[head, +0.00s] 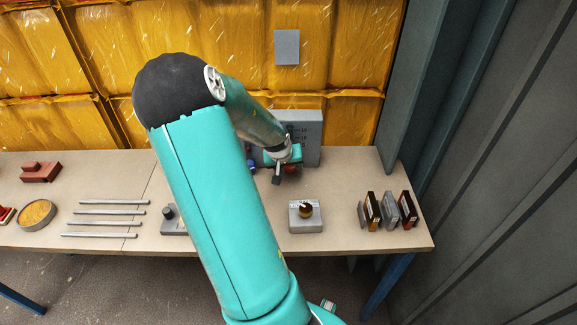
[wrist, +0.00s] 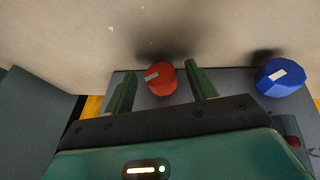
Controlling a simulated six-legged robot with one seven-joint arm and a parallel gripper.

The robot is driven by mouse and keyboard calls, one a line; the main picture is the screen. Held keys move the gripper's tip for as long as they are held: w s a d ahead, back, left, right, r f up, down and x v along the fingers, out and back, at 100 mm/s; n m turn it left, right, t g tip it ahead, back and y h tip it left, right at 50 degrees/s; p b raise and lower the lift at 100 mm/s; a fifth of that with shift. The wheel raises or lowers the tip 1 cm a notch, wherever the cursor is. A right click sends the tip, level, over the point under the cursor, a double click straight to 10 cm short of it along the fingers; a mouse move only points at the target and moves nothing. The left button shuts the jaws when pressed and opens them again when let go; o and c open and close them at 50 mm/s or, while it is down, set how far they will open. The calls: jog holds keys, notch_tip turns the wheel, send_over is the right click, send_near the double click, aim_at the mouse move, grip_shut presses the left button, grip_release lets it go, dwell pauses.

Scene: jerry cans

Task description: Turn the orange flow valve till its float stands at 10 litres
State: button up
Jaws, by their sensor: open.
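The orange-red valve knob (wrist: 161,78), with a pale pointer mark, sits between the two fingers of my gripper (wrist: 160,81) in the wrist view. The fingers are open, with visible gaps on both sides of the knob. A blue knob (wrist: 279,77) with a pale mark is to the right, outside the fingers. In the head view, my gripper (head: 281,166) is in front of the grey panel (head: 312,148), with the red knob (head: 291,168) partly hidden behind it. The panel carries small dark scale marks (head: 298,130), too small to read surely. I cannot make out the float.
A grey box with a brown-and-brass knob (head: 306,220) stands in front of the panel. Several upright blocks (head: 390,211) are at the right bench end. Several metal rods (head: 108,212) and a round dish (head: 37,214) lie left. My arm hides the bench's middle.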

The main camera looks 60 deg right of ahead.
jog(key=shift+c, duration=0.3)
jog(key=c, duration=0.9)
jog(key=shift+s+d+t+y, duration=0.15)
jog(key=shift+t+y, duration=0.15)
jog(key=shift+t, duration=0.3)
jog(key=shift+s+d+m+t+y, duration=0.1)
jog(key=shift+s+m+t+y, duration=0.15)
jog(key=shift+t, duration=0.45)
jog(key=shift+s+d+f+m+t+y, duration=0.15)
jog(key=shift+m+t+y, duration=0.3)
jog(key=shift+t, duration=0.6)
jog(key=shift+s+a+r+m+t+y, duration=0.1)
jog(key=shift+t+y, duration=0.5)
jog(key=shift+t, duration=0.45)
jog(key=t, duration=0.1)
jog(key=t+y, duration=0.1)
jog(key=m+t, duration=0.1)
jog(key=t, duration=0.1)
jog(key=shift+s+d+f, duration=0.2)
jog(key=shift+f, duration=0.1)
jog(key=shift+f+m+t+y, duration=0.15)
jog(key=shift+m+t+y, duration=0.2)
jog(key=shift+t, duration=0.5)
jog(key=shift+f+m+t+y, duration=0.15)
jog(key=shift+t+y, duration=0.3)
jog(key=shift+t, duration=0.4)
